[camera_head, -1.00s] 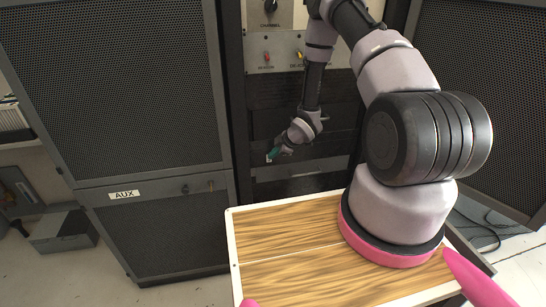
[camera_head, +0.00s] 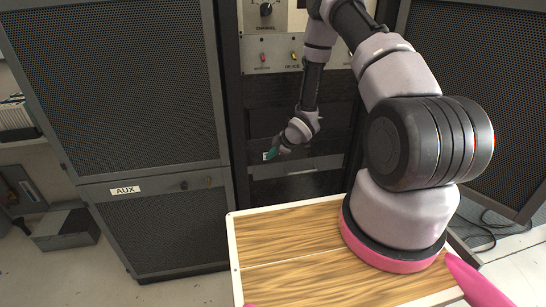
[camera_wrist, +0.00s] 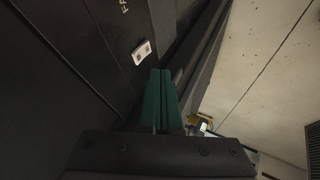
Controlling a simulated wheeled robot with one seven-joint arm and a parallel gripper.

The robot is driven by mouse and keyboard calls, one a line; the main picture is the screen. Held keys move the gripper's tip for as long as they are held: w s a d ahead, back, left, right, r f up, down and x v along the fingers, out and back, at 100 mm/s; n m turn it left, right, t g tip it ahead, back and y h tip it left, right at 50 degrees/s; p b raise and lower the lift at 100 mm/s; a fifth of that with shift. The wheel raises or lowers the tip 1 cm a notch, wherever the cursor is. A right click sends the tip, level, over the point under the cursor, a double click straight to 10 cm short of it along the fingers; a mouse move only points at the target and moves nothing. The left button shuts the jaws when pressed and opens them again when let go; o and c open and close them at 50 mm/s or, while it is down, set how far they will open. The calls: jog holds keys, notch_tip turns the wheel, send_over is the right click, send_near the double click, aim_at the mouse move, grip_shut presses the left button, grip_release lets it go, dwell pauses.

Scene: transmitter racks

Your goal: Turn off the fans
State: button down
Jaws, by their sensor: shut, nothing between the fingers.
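A small white switch plate (camera_wrist: 142,52) with dark marks sits on a dark rack panel in the wrist view. White lettering (camera_wrist: 123,5), cut off and starting with "FA", is on the panel above it. My gripper (camera_wrist: 161,72) has green fingers pressed together with nothing between them. Its tips appear just below and right of the plate in the picture; I cannot tell whether they touch anything. In the head view my gripper (camera_head: 270,155) is low in front of the middle rack, and the plate cannot be made out clearly there. The switch position is too small to tell.
A mesh cabinet (camera_head: 120,90) with an AUX label (camera_head: 125,190) stands at left. Another mesh door (camera_head: 475,90) is at right. The middle rack carries a channel knob (camera_head: 266,10) and a panel of small toggles (camera_head: 293,56). My wooden base top is below. A grey box (camera_head: 65,230) lies on the floor.

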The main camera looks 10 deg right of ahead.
jog(key=w+r+v, duration=0.1)
jog(key=v, duration=0.9)
jog(key=shift+w, duration=0.2)
